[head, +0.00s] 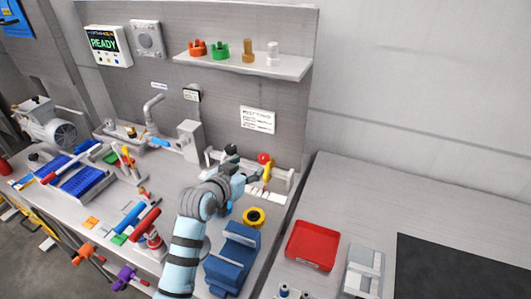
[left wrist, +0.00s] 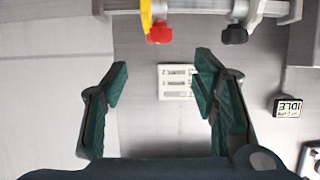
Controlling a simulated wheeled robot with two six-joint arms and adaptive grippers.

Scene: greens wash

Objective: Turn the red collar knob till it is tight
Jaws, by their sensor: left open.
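The red collar knob (head: 263,158) is on a pale rail fixture (head: 285,178) at the back of the bench, beside a yellow part (head: 268,171). In the left wrist view the red knob (left wrist: 159,34) hangs under a metal bar at the top, with a dark knob (left wrist: 235,34) to its right. My left gripper (head: 247,166) is close to the fixture. In the left wrist view its dark green fingers (left wrist: 162,67) stand wide apart with nothing between them, and the red knob lies beyond the tips, not touching them. My right gripper is not in view.
A blue vise (head: 232,262) and a yellow ring (head: 254,217) are near my left arm. A shelf (head: 245,66) with several small parts hangs above. A red tray (head: 312,246) sits on the right. Tools crowd the bench's left side.

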